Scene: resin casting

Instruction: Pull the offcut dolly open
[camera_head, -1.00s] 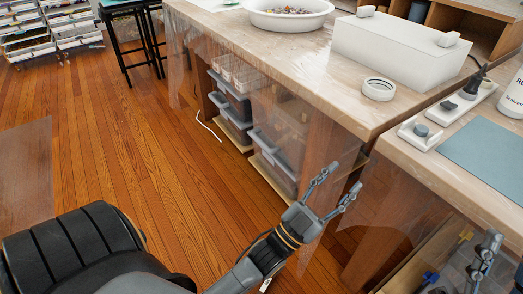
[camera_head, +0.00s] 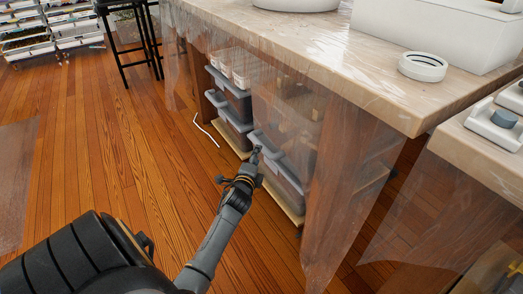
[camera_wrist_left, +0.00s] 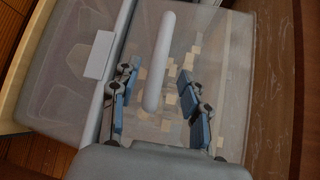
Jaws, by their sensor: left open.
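A dolly with stacked grey translucent bins (camera_head: 283,180) on a low wooden base (camera_head: 281,204) stands under the worktable; I take it for the offcut dolly. My left gripper (camera_head: 256,153) is right in front of its bins. In the left wrist view a translucent bin (camera_wrist_left: 215,60) holds small tan pieces, and a white bar-shaped handle (camera_wrist_left: 160,60) shows on it. My open left gripper (camera_wrist_left: 158,100) has one finger on each side of the handle's lower part. I cannot tell whether they touch it. My right gripper is out of view.
A second bin stack (camera_head: 231,100) stands to the left under the worktable (camera_head: 330,50). Clear plastic sheeting (camera_head: 345,190) hangs from the table edge. A white cord (camera_head: 205,130) lies on the floor. The wooden floor (camera_head: 110,140) to the left is clear.

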